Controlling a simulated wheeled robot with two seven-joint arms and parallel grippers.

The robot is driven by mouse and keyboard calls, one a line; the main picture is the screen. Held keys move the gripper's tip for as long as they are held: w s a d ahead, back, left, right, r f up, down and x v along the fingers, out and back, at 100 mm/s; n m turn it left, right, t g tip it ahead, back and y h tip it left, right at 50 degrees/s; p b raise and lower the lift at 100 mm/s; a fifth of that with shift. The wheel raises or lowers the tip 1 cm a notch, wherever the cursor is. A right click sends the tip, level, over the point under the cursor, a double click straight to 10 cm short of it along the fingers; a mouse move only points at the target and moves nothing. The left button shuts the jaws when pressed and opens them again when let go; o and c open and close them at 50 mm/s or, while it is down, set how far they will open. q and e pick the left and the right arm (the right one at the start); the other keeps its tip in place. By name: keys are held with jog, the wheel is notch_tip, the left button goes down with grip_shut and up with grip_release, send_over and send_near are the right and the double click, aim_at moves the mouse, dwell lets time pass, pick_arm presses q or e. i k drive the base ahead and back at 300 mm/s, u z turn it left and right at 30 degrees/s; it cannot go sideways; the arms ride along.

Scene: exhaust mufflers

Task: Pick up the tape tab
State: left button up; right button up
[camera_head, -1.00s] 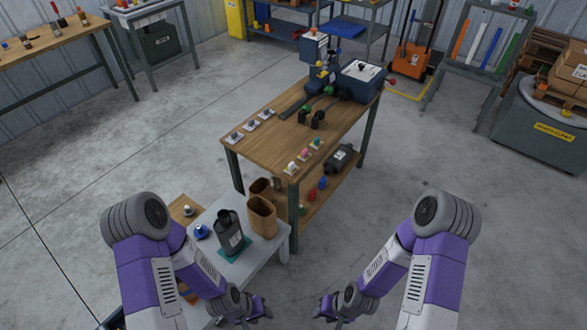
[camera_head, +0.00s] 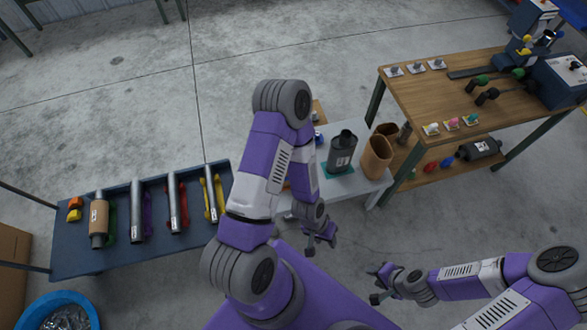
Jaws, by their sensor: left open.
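I cannot tell for sure which thing is the tape tab. Small white cards with a yellow piece (camera_head: 431,129), a pink piece (camera_head: 452,123) and a green piece (camera_head: 470,119) lie along the near edge of the wooden workbench (camera_head: 415,97). Several cards with grey pieces (camera_head: 417,67) lie at its left end. My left gripper (camera_head: 321,236) is open and empty, low in front of the grey table (camera_head: 352,186). My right gripper (camera_head: 375,284) looks open and empty, over bare floor. Both are well apart from the cards.
A dark muffler (camera_head: 342,153) stands on the grey table, with brown containers (camera_head: 377,157) beside it. At left, a blue-grey table (camera_head: 75,255) holds several pipes and mufflers. A blue-rimmed bin (camera_head: 84,300) stands lower left. The floor in the upper middle is clear.

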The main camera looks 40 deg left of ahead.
aim_at(432, 130)
jog(key=z, duration=0.45)
jog(key=k, duration=0.2)
jog(key=u, duration=1.1)
jog(key=i, duration=0.25)
jog(key=z, duration=0.4)
jog(key=k, duration=0.3)
jog(key=z, duration=1.1)
jog(key=i, duration=1.45)
jog(key=u, duration=0.35)
